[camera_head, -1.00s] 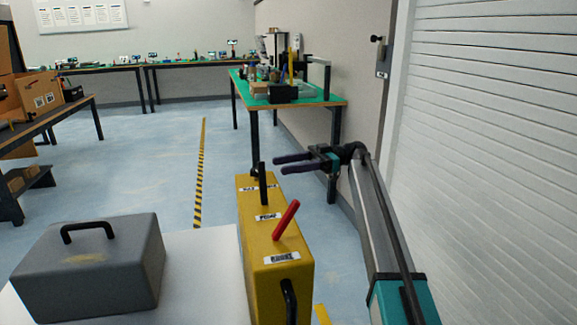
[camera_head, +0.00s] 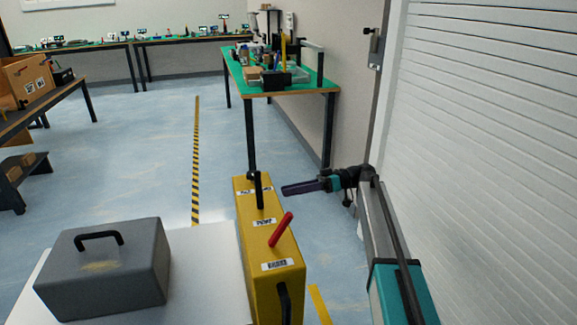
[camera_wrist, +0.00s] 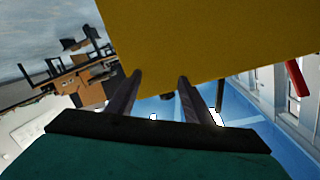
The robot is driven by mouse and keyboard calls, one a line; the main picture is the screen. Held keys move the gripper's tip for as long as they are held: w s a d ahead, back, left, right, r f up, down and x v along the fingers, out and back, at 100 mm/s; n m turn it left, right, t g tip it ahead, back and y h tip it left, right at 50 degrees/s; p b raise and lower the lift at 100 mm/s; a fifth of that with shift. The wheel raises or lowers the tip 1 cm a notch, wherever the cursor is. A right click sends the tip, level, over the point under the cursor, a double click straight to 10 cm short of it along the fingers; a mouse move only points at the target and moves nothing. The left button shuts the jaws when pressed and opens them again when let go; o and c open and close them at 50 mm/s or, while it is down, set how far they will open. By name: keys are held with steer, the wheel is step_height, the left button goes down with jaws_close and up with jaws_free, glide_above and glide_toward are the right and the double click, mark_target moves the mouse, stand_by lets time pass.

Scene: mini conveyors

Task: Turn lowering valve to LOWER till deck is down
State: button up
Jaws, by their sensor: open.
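A yellow housing (camera_head: 268,232) stands at the right edge of the white deck (camera_head: 205,265). A red valve lever (camera_head: 281,229) rises from its top and leans to the right. Small labels lie along the top, too small to read surely. A black lever (camera_head: 259,190) stands upright at its far end. My gripper (camera_head: 285,189) is open and empty, to the right of the black lever and apart from the red one, pointing left. In the wrist view the fingers (camera_wrist: 160,78) point at the yellow housing (camera_wrist: 210,35), and the red lever (camera_wrist: 297,78) shows at the right.
A grey box (camera_head: 104,270) with a black handle sits on the deck. A black handle (camera_head: 284,302) is on the housing's near end. A white shutter (camera_head: 490,150) closes off the right side. A green-topped bench (camera_head: 262,84) stands beyond.

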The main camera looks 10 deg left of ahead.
steer(key=s+d+f+m+t+h+p, duration=0.1)
steer(key=s+d+f+m+h+p, duration=0.4)
steer(key=s+f+p, duration=0.4)
steer(key=s+d+f+m+h+p, duration=0.35)
steer(key=s+f+m+p, duration=0.35)
steer(key=s+f, duration=0.4)
steer(key=s+d+m+h+p, duration=0.1)
steer(key=s+d+h+p, duration=0.1)
steer(key=s+d+p, duration=0.3)
steer(key=s+d+m+g+h+p, duration=0.1)
steer(key=s+d+h+p, duration=0.2)
steer(key=s, duration=1.1)
steer(key=s+d+m+h+p, duration=0.1)
steer(key=s+d+h+p, duration=0.1)
steer(key=s+d+p, duration=0.6)
steer(key=shift+s+d+f+m+g, duration=0.3)
steer(key=shift+s+d+g, duration=0.15)
steer(key=shift+s, duration=0.25)
steer(key=shift+h, duration=0.25)
